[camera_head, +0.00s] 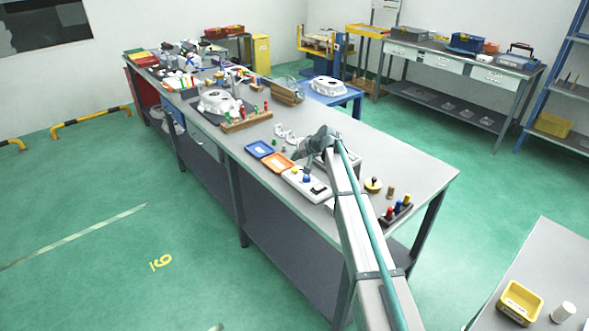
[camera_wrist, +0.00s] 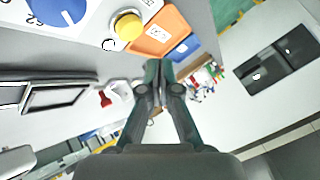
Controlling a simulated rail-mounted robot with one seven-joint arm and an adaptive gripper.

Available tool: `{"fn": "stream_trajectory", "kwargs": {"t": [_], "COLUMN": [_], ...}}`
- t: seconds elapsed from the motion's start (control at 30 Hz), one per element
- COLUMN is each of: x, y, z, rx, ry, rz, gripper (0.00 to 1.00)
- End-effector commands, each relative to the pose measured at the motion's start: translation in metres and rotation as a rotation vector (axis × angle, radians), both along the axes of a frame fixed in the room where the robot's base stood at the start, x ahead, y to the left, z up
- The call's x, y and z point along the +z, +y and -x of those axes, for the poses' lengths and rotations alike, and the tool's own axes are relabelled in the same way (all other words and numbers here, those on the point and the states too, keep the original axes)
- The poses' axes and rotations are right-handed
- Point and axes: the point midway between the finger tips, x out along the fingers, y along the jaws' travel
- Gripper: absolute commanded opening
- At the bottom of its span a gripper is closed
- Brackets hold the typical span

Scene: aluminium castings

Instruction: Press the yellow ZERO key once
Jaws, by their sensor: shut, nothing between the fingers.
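The yellow ZERO key (camera_wrist: 128,26) is a round yellow cap in a pale ring on a white panel, at the top of the wrist view. In the head view the yellow key (camera_head: 294,170) is a small spot on the white control box (camera_head: 291,181), near the bench's front edge. A large blue knob (camera_wrist: 57,8) is on the same panel. My gripper (camera_wrist: 163,68) is shut and empty, its fingertips together below the yellow key in the wrist picture and apart from it. In the head view my arm partly covers the gripper, and its fingertips cannot be made out clearly.
An orange tray (camera_wrist: 160,30) and a blue tray (camera_wrist: 184,48) lie beside the panel. White castings (camera_head: 220,102) and a wooden rack (camera_head: 247,121) stand farther along the bench. A small rack of coloured pegs (camera_head: 396,212) sits right of my arm. The bench's right end has bare room.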

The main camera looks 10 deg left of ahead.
Motion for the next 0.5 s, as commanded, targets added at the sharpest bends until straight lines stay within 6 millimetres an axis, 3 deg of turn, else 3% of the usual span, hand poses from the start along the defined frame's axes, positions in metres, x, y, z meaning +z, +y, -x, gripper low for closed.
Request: {"fn": "stream_trajectory", "kwargs": {"t": [0.2,0.5], "x": [0.022,0.026], "y": [0.0,0.0], "z": [0.0,0.0], "rx": [0.0,0.0], "ry": [-0.002,-0.001], "rz": [0.0,0.0], "gripper": [0.0,0.0]}}
